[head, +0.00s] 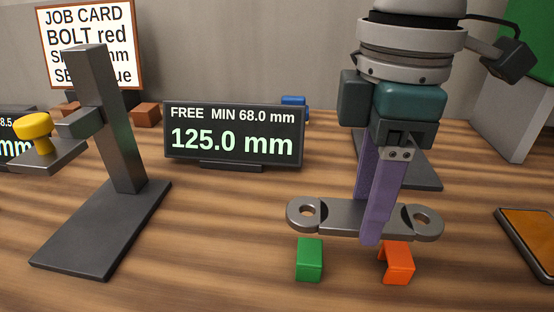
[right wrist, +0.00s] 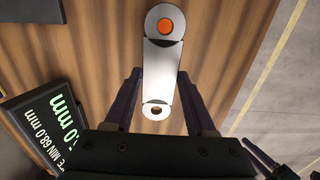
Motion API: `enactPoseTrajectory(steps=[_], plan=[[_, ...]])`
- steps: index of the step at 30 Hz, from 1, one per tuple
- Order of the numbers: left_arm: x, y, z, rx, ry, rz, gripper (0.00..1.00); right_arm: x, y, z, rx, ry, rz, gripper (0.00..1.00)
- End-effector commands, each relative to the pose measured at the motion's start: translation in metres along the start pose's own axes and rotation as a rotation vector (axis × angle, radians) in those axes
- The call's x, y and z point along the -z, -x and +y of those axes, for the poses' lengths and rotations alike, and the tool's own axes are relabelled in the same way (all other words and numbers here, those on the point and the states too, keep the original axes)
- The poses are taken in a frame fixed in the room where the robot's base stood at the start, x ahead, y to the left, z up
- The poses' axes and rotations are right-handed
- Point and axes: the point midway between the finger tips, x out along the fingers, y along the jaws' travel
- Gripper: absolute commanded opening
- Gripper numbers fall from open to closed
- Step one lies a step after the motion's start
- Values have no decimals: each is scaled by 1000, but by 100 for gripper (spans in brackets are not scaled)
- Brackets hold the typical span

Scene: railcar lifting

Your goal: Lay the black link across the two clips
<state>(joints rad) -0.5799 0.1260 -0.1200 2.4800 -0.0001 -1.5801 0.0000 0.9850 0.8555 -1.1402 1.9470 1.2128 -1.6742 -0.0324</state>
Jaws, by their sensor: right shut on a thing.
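The black link (head: 340,216) is a dark grey bar with a ring at each end. My right gripper (head: 373,235) is shut on its middle and holds it level. The green clip (head: 309,259) and the orange clip (head: 397,262) stand on the table below it in the head view, and the link looks raised above both. In the right wrist view the link (right wrist: 161,75) looks pale between the fingers (right wrist: 160,100), and orange shows through its far ring. The green clip is not seen there.
A dark stand (head: 105,130) with a yellow knob (head: 33,125) stands at left. A display (head: 233,137) reading 125.0 mm is behind, with a job card (head: 90,40) farther back. A tablet with an orange screen (head: 530,240) lies at right.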

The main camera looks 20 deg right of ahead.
Motion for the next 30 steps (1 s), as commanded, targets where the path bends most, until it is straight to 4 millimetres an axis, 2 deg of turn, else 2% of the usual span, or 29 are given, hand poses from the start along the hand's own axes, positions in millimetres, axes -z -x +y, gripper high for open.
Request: enactPoseTrajectory(steps=[5,12,26,27,30], plan=[[-1,-3,0,0,0,0,50,0,-16,0,0,0,0,0],[-3,-9,1,-3,4,1,50,0,-49,0,-1,0,1,0],[-2,-8,3,-8,10,1,50,1,-55,0,-1,0,1,0],[-2,-8,3,-8,10,1,50,0,-56,0,0,0,0,57],[-2,-8,3,-8,10,1,50,0,-56,0,0,0,0,68]])
